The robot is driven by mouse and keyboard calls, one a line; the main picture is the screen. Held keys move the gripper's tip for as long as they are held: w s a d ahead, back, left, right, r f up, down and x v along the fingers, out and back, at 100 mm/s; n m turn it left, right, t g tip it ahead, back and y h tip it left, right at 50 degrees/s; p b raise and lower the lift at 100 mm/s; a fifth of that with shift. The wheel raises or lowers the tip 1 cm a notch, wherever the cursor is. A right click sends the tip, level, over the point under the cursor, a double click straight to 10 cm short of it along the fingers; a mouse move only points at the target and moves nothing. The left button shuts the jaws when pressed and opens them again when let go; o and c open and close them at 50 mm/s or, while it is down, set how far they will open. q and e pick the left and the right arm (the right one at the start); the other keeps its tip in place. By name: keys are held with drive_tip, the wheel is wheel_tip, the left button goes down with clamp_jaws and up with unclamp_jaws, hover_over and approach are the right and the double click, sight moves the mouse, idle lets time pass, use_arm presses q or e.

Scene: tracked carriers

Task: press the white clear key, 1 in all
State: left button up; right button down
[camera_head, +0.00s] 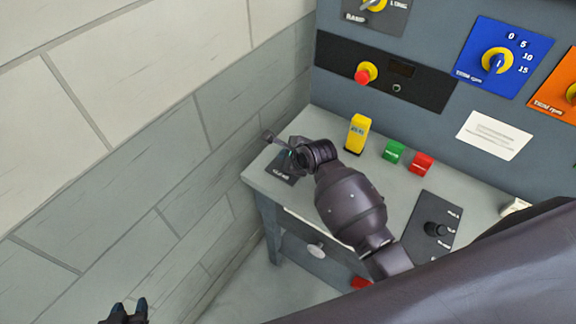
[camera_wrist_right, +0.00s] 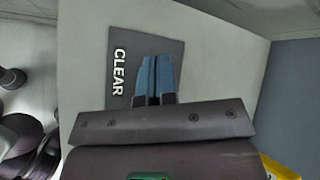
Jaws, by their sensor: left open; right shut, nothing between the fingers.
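The dark plate lettered CLEAR (camera_wrist_right: 121,42) lies on the left end of the grey desk; part of it also shows in the head view (camera_head: 282,176). My right gripper (camera_wrist_right: 154,72) is shut and empty, with its blue fingertips over the plate beside the lettering. It also shows in the head view (camera_head: 287,160) above the plate. The white clear key itself is not visible; the fingers cover that part of the plate. I cannot tell whether the fingertips touch anything. My left gripper (camera_head: 128,312) is open and empty at the bottom left, far from the desk.
On the desk (camera_head: 330,118) stand a yellow block (camera_head: 357,133), a green key (camera_head: 393,152), a red key (camera_head: 421,164) and a black knob plate (camera_head: 434,228). A panel with a red emergency button (camera_head: 363,76) rises behind. A block wall (camera_head: 150,130) is close on the left.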

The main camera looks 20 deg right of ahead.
drive_tip(key=shift+f, duration=0.25)
idle(0.7)
idle(0.6)
idle(0.6)
drive_tip(key=shift+f, duration=0.1)
drive_tip(key=shift+f, duration=0.3)
idle(0.4)
